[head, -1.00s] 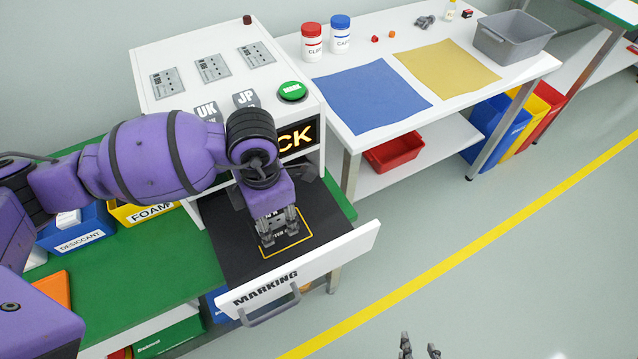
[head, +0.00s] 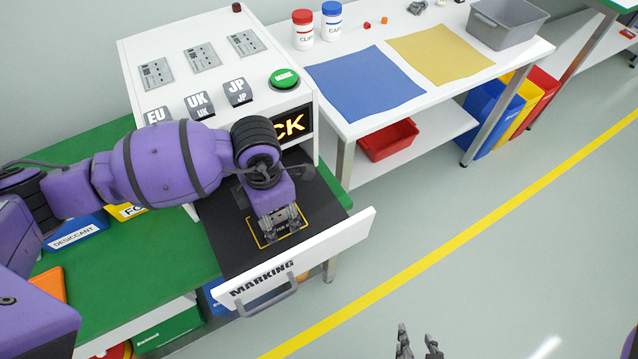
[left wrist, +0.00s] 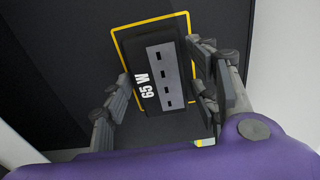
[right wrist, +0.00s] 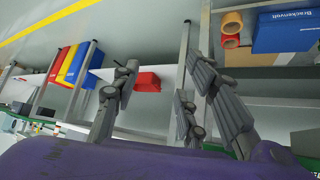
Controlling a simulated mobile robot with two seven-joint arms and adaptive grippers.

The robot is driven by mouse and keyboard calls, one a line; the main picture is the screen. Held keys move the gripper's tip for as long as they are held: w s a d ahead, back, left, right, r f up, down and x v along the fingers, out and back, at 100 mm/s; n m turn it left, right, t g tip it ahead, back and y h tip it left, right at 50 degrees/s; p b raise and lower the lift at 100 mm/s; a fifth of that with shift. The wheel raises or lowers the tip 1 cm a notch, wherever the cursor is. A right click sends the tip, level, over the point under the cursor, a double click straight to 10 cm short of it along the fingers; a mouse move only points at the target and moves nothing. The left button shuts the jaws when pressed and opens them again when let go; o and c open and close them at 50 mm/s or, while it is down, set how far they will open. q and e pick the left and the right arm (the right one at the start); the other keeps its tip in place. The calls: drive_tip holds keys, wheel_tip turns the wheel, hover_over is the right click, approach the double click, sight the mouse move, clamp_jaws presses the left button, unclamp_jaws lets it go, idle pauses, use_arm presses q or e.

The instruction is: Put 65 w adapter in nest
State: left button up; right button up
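The 65 W adapter (left wrist: 163,72) is a black block with a grey socket strip and a white "65 W" label. In the left wrist view it lies within the nest's yellow outline (left wrist: 116,52), on the dark surface of the drawer marked "MARKING" (head: 320,250). My left gripper (head: 284,236) is down over the nest, its fingers on either side of the adapter with narrow gaps showing; it looks open. In the head view the gripper hides most of the adapter. My right gripper (head: 418,346) is open and empty, away from the bench; its fingers also show in the right wrist view (right wrist: 163,75).
The drawer extends from a white machine (head: 215,50) with a green button (head: 285,78) and EU, UK and JP plates. Blue (head: 365,82) and yellow (head: 440,52) mats and a grey bin (head: 508,25) are on the right bench. The floor at lower right is clear.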

sight(274, 215)
use_arm(q)
drive_tip(key=shift+r, duration=0.1)
wheel_tip(274, 215, up, 12)
idle(0.9)
drive_tip(key=shift+r, duration=0.1)
